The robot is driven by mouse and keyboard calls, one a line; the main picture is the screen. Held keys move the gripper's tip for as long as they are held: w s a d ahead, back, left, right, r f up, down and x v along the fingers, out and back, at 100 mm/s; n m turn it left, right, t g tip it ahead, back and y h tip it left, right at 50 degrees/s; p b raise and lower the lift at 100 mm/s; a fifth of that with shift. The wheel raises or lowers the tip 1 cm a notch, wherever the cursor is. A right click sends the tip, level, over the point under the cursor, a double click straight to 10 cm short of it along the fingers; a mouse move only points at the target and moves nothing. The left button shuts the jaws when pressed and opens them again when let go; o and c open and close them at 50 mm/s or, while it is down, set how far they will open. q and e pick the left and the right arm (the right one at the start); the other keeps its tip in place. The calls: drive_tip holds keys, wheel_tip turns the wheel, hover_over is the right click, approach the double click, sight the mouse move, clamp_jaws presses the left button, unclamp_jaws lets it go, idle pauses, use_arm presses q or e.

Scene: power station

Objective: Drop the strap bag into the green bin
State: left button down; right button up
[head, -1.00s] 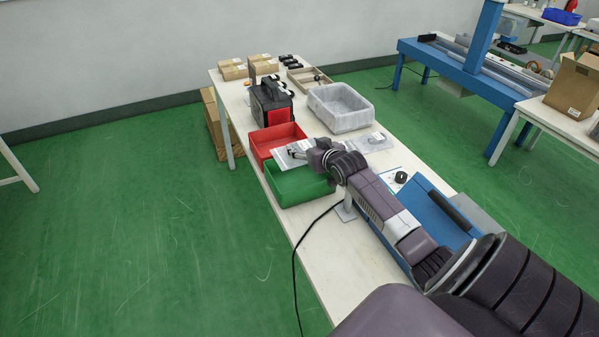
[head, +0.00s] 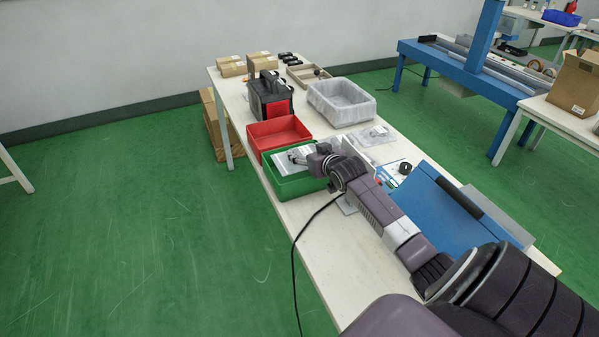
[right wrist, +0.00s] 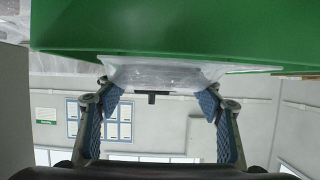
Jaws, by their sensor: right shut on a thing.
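The strap bag (head: 289,161), a flat clear plastic bag, is in my right gripper (head: 305,158) over the green bin (head: 294,187). In the head view it overlaps the bin's opening; whether it touches the bin I cannot tell. In the right wrist view the bag (right wrist: 160,72) lies across the two fingertips (right wrist: 160,98), just against or beside the green bin's wall (right wrist: 170,30). The gripper is shut on the bag. The inside of the green bin is mostly hidden by bag and gripper. My left gripper is not in view.
A red bin (head: 282,133) adjoins the green bin. A black and red case (head: 270,100), a clear grey tub (head: 340,112), another flat bag (head: 372,136) and a blue panel (head: 443,215) are on the white table (head: 320,250). A black cable (head: 294,262) hangs off its edge.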

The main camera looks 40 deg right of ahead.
drive_tip(key=o, duration=1.3)
drive_tip(key=shift+r, duration=0.1)
wheel_tip(320, 180, up, 10)
drive_tip(key=shift+f, duration=0.1)
